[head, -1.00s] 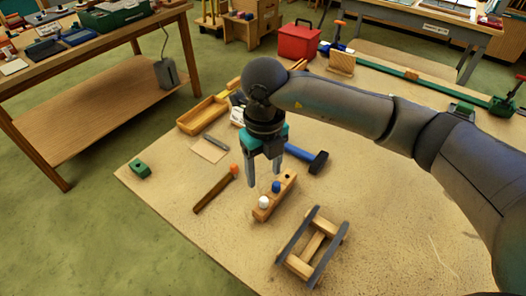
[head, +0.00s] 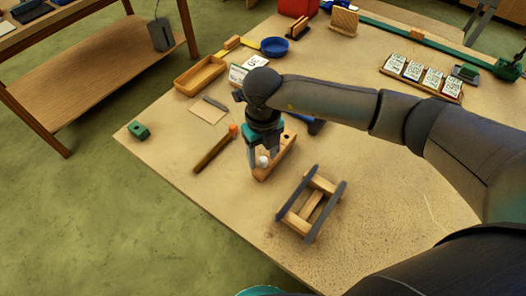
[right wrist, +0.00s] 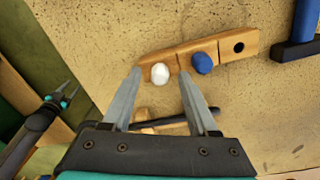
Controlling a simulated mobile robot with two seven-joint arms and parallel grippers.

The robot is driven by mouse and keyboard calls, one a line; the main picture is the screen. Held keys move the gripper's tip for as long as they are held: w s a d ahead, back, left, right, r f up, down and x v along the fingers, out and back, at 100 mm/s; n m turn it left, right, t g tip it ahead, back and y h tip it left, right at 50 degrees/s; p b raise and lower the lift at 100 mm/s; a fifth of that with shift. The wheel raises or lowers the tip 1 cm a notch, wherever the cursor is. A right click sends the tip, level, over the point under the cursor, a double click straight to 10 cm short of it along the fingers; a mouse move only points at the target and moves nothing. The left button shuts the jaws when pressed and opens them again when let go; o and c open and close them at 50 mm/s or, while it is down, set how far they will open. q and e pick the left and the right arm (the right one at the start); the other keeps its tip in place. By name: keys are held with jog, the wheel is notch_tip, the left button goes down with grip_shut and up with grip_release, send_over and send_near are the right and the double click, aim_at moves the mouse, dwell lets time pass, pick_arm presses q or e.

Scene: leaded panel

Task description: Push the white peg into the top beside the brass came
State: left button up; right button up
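A narrow wooden block (head: 288,148) lies on the bench and shows whole in the right wrist view (right wrist: 225,48). A white peg (right wrist: 160,74) stands near one end, a blue peg (right wrist: 202,63) in the middle, and a dark open hole (right wrist: 239,47) is at the other end. My right gripper (right wrist: 163,73) is open, its fingertips on either side of the white peg; in the head view it hides part of the block. I cannot tell whether the fingers touch the peg. My left gripper (right wrist: 68,89) shows small in the right wrist view, prongs apart. I see no brass came.
A frame with two grey rails (head: 297,222) lies right of the block. A brown stick with an orange end (head: 212,150) lies left. A hammer (right wrist: 296,50) is close beyond the hole end.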

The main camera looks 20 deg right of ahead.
grip_shut()
dwell(0.8)
